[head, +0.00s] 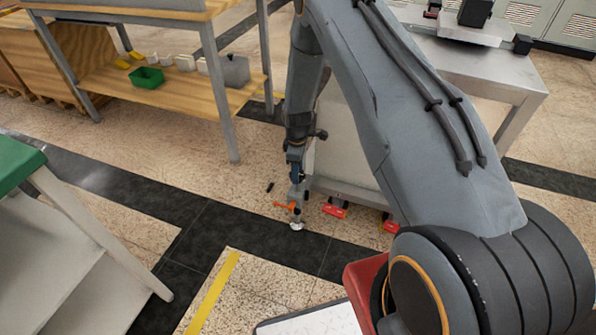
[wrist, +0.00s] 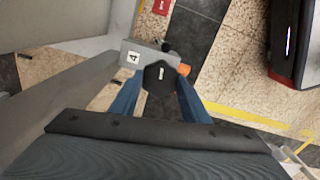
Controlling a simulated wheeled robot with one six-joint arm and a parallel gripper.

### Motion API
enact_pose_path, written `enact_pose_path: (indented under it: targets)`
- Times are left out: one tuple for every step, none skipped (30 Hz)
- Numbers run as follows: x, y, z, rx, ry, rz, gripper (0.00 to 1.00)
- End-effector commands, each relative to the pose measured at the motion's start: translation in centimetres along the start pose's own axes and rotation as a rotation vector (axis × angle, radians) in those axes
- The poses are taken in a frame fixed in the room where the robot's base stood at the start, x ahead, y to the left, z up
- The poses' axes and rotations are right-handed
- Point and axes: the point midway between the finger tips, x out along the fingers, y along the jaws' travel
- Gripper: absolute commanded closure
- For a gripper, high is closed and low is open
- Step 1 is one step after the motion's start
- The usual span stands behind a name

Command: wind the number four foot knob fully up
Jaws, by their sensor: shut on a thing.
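My gripper (head: 296,182) reaches down beside the grey cabinet-like unit (head: 345,150), near the floor at its near left corner. In the wrist view its two blue fingers (wrist: 159,88) are shut on a dark knob (wrist: 158,72) with a white mark on top. A grey bracket (wrist: 133,52) with a small white tag sits against the knob; the tag is too small to read surely. An orange part (wrist: 184,70) sticks out on the knob's right, and it also shows in the head view (head: 286,205). A pale foot (head: 297,227) is below on the floor.
Red blocks (head: 334,211) sit along the unit's lower edge. A wooden bench (head: 170,95) with a green bin stands at the back left, a green-topped table (head: 20,165) at the left. A steel table (head: 480,75) is at the back right. Dark floor strips and yellow tape are clear.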

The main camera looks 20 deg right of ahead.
Motion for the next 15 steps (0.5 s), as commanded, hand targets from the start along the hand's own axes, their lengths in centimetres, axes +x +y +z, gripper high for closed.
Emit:
enact_pose_path:
  targets:
    - [0.04, -0.2, -0.07, -0.021, -0.001, -0.003, 0.8]
    - [0.04, -0.21, -0.07, -0.031, -0.001, -0.003, 0.8]
    - [0.04, -0.21, -0.08, -0.045, -0.001, -0.003, 0.8]
    - [0.04, -0.22, -0.08, -0.053, -0.001, -0.003, 0.8]
    - [0.04, -0.22, -0.09, -0.061, -0.001, -0.003, 0.8]
    - [0.04, -0.23, -0.09, -0.07, -0.001, -0.004, 0.8]
    - [0.05, -0.24, -0.09, -0.076, -0.001, -0.004, 0.8]
    - [0.05, -0.24, -0.09, -0.08, -0.001, -0.004, 0.8]
    - [0.05, -0.25, -0.1, -0.085, -0.001, -0.004, 0.8]
    - [0.05, -0.25, -0.1, -0.087, -0.001, -0.004, 0.8]
    - [0.05, -0.25, -0.1, -0.089, -0.001, -0.004, 0.8]
    - [0.05, -0.26, -0.11, -0.091, -0.001, -0.004, 0.8]
    - [0.05, -0.27, -0.11, -0.092, -0.001, -0.004, 0.8]
    - [0.05, -0.27, -0.11, -0.093, -0.001, -0.004, 0.8]
    - [0.05, -0.28, -0.11, -0.093, -0.001, -0.004, 0.8]
